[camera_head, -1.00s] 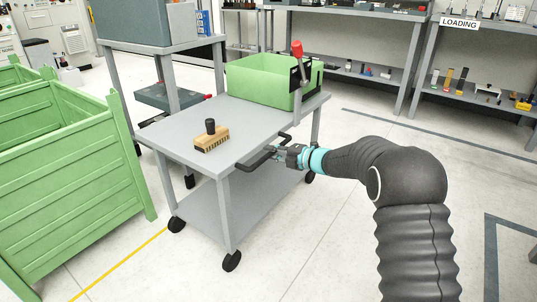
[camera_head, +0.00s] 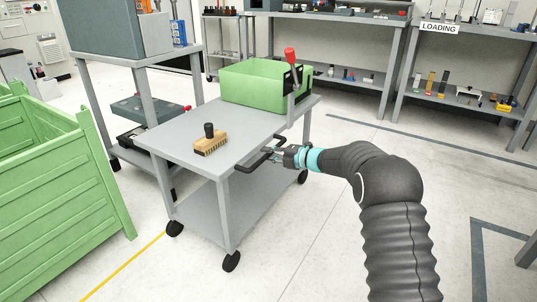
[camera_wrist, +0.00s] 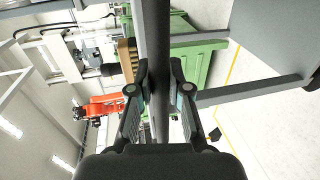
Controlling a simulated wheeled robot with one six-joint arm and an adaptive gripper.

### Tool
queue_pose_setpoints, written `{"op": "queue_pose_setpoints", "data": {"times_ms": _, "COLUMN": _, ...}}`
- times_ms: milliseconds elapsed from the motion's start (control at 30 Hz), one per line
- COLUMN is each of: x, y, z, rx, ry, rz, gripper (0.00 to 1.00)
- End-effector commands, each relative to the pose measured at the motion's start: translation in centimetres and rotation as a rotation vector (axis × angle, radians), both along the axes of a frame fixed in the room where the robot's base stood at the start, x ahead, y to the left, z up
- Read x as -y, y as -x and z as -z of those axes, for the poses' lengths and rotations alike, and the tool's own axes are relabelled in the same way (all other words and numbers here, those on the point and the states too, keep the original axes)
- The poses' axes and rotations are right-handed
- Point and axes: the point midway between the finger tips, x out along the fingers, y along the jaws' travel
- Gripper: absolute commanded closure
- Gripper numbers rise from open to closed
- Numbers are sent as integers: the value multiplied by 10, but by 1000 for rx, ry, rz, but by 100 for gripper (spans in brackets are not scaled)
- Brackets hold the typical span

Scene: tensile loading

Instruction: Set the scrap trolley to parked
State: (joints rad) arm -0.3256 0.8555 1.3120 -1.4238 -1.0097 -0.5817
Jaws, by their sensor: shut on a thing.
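The scrap trolley (camera_head: 190,160) is a grey two-shelf cart on black castors, standing left of centre in the head view. A green bin (camera_head: 252,86) and a brush with a wooden block (camera_head: 210,143) are on its top. A red-knobbed lever (camera_head: 291,58) stands upright at the bin's right end. My gripper (camera_head: 282,156) is shut on the trolley's black handle (camera_head: 257,162) at its right side. In the wrist view the handle bar (camera_wrist: 152,45) runs between my two fingers.
A large green slatted crate (camera_head: 60,190) stands at the left, close to the trolley. A grey bench (camera_head: 128,50) is behind it. Shelves (camera_head: 350,80) line the back wall. A yellow floor line (camera_head: 125,265) runs at front left. The floor at right is open.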

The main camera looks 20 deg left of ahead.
Motion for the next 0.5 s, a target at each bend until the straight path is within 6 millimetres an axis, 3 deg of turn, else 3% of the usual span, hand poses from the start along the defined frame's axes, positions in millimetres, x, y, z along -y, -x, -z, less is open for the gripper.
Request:
{"op": "queue_pose_setpoints", "data": {"times_ms": 100, "x": 0, "y": -3, "z": -2, "rx": 3, "ry": -1, "rz": 8, "gripper": 100}}
{"op": "queue_pose_setpoints", "data": {"times_ms": 133, "x": 0, "y": -3, "z": -2, "rx": 3, "ry": -1, "rz": 8, "gripper": 75}}
{"op": "queue_pose_setpoints", "data": {"times_ms": 200, "x": 1, "y": -3, "z": -2, "rx": 3, "ry": -1, "rz": 9, "gripper": 58}}
{"op": "queue_pose_setpoints", "data": {"times_ms": 500, "x": 4, "y": -3, "z": -2, "rx": 2, "ry": -2, "rz": 9, "gripper": 57}}
